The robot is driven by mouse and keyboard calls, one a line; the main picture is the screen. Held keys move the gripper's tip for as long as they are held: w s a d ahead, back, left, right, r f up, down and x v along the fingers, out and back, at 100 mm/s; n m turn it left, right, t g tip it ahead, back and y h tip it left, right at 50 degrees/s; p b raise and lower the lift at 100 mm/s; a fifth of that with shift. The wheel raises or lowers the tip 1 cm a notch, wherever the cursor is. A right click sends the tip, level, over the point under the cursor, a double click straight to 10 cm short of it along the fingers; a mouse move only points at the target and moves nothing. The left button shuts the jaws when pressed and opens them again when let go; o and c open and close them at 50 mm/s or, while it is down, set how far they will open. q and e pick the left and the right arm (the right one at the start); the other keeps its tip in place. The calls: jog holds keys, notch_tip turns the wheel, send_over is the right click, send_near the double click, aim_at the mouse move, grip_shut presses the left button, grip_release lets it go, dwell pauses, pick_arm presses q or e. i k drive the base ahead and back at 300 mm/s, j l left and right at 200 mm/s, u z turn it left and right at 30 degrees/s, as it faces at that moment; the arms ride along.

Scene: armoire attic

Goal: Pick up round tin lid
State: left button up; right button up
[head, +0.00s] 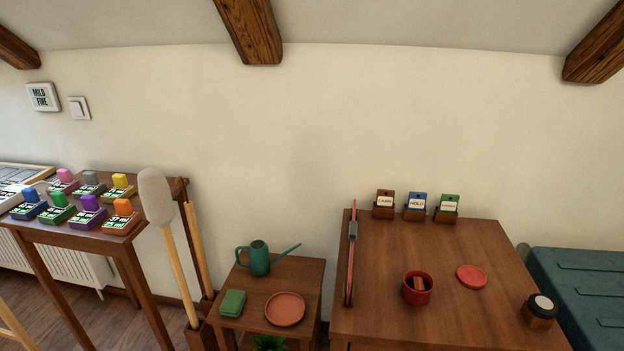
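A flat round red lid (472,277) lies on the right part of the brown wooden cabinet top (465,318). An open round red tin (418,290) stands to its left, apart from it, with small brownish pieces inside. Neither of my grippers shows in the head view, so their state cannot be seen.
A dark jar with a pale top (540,308) stands at the cabinet's right edge. Three labelled blocks (416,207) stand at the back. A thin upright red-edged object (351,255) stands at the left edge. A lower table holds a green watering can (259,259) and a terracotta saucer (285,309).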

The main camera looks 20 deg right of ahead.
aim_at(471, 276)
jog(key=z, duration=0.95)
